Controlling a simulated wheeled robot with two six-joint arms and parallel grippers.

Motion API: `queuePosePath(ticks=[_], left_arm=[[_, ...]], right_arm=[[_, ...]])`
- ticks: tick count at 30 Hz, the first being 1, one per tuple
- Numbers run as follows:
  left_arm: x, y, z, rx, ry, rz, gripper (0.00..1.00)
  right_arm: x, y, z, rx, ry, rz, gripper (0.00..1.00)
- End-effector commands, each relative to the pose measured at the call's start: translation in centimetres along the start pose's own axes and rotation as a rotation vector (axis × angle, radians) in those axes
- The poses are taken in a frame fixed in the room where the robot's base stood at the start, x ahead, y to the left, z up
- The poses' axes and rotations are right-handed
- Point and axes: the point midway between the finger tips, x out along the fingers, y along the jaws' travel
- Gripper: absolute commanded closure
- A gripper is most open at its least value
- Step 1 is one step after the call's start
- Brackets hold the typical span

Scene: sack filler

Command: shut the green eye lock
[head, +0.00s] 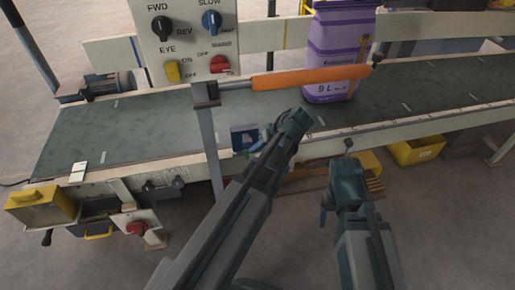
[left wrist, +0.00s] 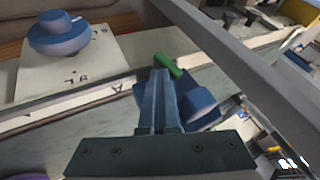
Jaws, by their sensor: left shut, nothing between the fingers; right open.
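The green eye lock (left wrist: 168,66) shows in the left wrist view as a short green bar just beyond my left fingertips, slanting down to the right. I cannot tell whether it touches them. My left gripper (left wrist: 160,74) is shut and empty, its blue fingers pressed together. In the head view the lock (head: 248,154) is a tiny green patch beside my left gripper (head: 257,146), at the conveyor's near edge, mostly hidden. My right gripper (head: 336,208) is open and empty, low in front of the conveyor, apart from the lock.
A blue block (left wrist: 197,104) sits right of my left fingers. A blue dial (left wrist: 58,35) is on a pale plate at left. A grey post (head: 208,135) stands left of my left gripper. An orange bar (head: 310,77) and purple sack (head: 338,45) are behind.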

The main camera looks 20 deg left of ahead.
Motion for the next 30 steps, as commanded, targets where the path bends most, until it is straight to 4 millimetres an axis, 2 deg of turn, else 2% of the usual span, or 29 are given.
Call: queuePosePath(ticks=[8, 19, 30], left_arm=[[-0.1, 0.0, 0.0, 0.000, 0.000, -0.001, 1.00], [-1.3, -0.6, -0.7, 0.000, 0.000, -0.001, 1.00], [-1.2, -0.6, -0.6, 0.000, 0.000, -0.001, 1.00]], right_arm=[[0.0, 0.0, 0.0, 0.000, 0.000, 0.000, 0.30], [-1.6, 0.2, 0.1, 0.000, 0.000, 0.000, 0.30], [-1.5, 0.2, 0.1, 0.001, 0.000, 0.000, 0.30]])
